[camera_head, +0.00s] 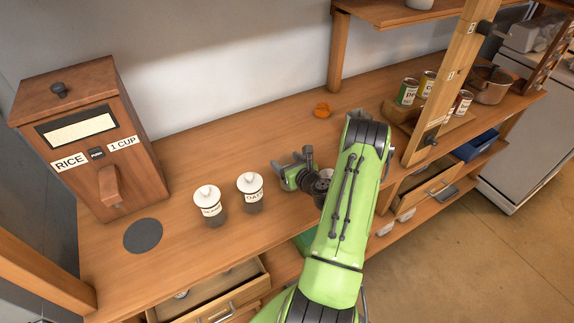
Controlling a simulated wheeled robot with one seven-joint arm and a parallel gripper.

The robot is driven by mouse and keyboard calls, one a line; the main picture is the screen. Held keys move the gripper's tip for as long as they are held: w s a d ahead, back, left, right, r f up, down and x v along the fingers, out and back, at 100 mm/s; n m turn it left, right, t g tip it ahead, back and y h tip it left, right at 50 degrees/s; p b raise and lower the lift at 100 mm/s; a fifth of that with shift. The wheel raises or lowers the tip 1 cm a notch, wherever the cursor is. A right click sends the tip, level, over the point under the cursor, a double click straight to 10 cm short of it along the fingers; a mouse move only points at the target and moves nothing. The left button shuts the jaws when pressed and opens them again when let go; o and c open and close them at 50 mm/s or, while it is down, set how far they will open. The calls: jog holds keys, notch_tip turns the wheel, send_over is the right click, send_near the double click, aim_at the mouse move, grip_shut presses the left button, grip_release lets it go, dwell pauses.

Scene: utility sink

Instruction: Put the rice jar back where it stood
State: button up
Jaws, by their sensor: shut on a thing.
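Two small jars with white lids and dark lower parts stand on the wooden counter (180,180). The left jar (209,206) has a label too small to read surely. The right jar (250,190) has a label that seems to read OATS. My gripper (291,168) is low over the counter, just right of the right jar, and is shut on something. The held thing is mostly hidden by the gripper and wrist, so I cannot tell whether it is the rice jar.
A wooden rice dispenser (92,150) stands at the left, with a grey disc (143,236) before it. Cans (407,92) and a pot (490,86) stand right. An open drawer (215,292) juts out below.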

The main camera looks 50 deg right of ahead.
jog(key=shift+s, duration=0.25)
jog(key=shift+f, duration=0.2)
jog(key=o, duration=1.4)
jog(key=shift+w, duration=0.1)
